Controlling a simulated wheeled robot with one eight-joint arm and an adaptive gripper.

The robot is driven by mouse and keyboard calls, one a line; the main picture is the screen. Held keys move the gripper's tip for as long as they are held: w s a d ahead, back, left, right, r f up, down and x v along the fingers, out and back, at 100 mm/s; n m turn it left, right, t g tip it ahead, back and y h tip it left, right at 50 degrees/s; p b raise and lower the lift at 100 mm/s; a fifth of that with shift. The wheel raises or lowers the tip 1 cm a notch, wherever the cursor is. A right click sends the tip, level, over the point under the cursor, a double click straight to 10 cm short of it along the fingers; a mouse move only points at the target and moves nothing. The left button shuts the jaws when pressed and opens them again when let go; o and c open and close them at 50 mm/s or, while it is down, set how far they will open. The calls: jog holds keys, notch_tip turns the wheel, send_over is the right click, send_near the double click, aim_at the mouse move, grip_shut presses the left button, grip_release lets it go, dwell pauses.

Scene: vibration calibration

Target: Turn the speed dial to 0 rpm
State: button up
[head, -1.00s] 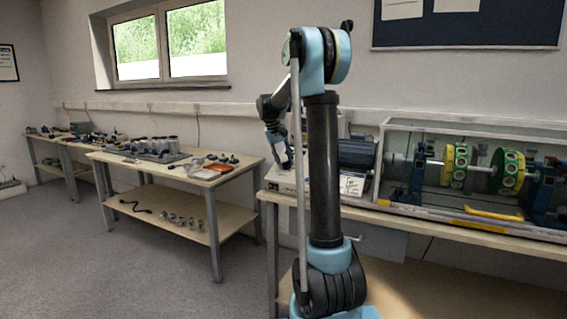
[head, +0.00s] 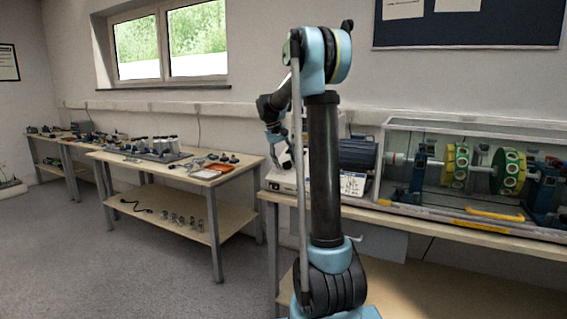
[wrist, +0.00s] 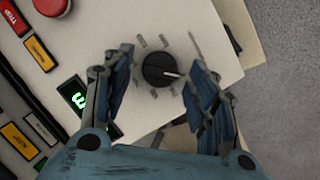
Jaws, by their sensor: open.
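The speed dial (wrist: 161,69) is a round black knob with a white pointer line, ringed by tick marks on a pale control panel (wrist: 100,28) in the wrist view. The pointer aims to the right in that picture. My gripper (wrist: 160,88) is open, one finger to each side of the dial, with a visible gap on both sides. A small display with green digits (wrist: 78,97) is partly hidden behind my left finger. In the head view my gripper (head: 284,160) is over the pale control box (head: 280,178); the dial cannot be made out there.
A red button (wrist: 52,5) and yellow and red labels lie left of the dial. A motor (head: 357,154) and a clear-covered rotor rig (head: 480,170) stand right of the control box. A side table (head: 150,165) with parts stands at left.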

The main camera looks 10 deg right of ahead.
jog(key=v, duration=1.2)
jog(key=s+d+f+y, duration=0.15)
jog(key=s+f, duration=0.25)
jog(key=s, duration=0.9)
jog(key=s+d+f+y, duration=0.1)
jog(key=s+d+f, duration=0.3)
jog(key=s, duration=0.8)
jog(key=s+a+f+m+t+y, duration=0.1)
jog(key=s+a+f, duration=0.1)
jog(key=s+f, duration=1.7)
jog(key=shift+s+f+t, duration=0.3)
jog(key=shift+f+t, duration=0.1)
jog(key=shift+f, duration=0.3)
